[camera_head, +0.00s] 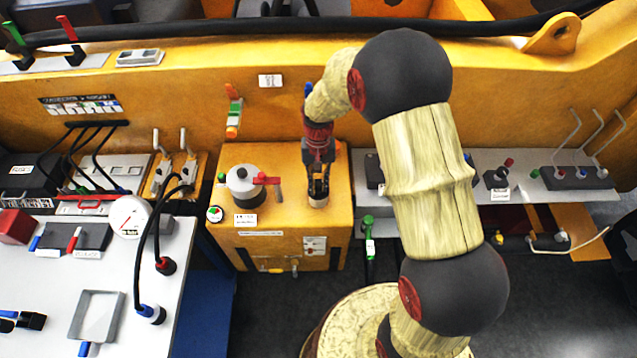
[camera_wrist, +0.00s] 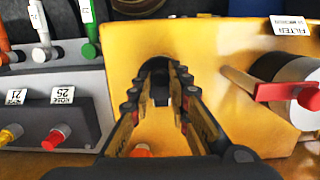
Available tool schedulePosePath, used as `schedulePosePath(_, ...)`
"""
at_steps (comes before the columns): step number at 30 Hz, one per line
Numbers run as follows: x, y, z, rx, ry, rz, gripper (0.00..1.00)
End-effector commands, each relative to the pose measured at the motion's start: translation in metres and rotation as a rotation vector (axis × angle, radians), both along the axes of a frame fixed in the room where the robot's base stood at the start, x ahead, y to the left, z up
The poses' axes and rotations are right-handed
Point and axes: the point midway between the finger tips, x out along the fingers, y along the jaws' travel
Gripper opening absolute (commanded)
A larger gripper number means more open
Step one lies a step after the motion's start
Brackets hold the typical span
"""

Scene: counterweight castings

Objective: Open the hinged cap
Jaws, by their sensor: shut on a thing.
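My gripper (camera_head: 318,190) points down at the right part of the top of a yellow box (camera_head: 290,222). In the wrist view my gripper (camera_wrist: 160,82) has its fingertips close together around a small dark part (camera_wrist: 160,72) at the box, which I take to be the hinged cap. The fingers hide most of it, and its hinge cannot be made out. In the head view a short pale cylinder (camera_head: 318,203) shows just below the fingertips. The cap looks closed or nearly so, but I cannot tell.
A grey round housing (camera_head: 245,183) with a red handle (camera_head: 266,180) stands left of my gripper. It is close on the right in the wrist view (camera_wrist: 290,92). A yellow wall rises behind.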

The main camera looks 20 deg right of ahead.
Motion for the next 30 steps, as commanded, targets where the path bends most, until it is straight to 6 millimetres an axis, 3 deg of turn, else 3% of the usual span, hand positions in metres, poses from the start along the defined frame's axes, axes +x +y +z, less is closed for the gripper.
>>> schedulePosePath(15, 0.017, -0.004, 0.012, 0.082, 0.241, -0.001, 0.0)
schedulePosePath(29, 0.018, -0.005, 0.013, 0.092, 0.271, 0.0, 0.0)
schedulePosePath(30, 0.018, -0.005, 0.013, 0.092, 0.271, 0.0, 0.19)
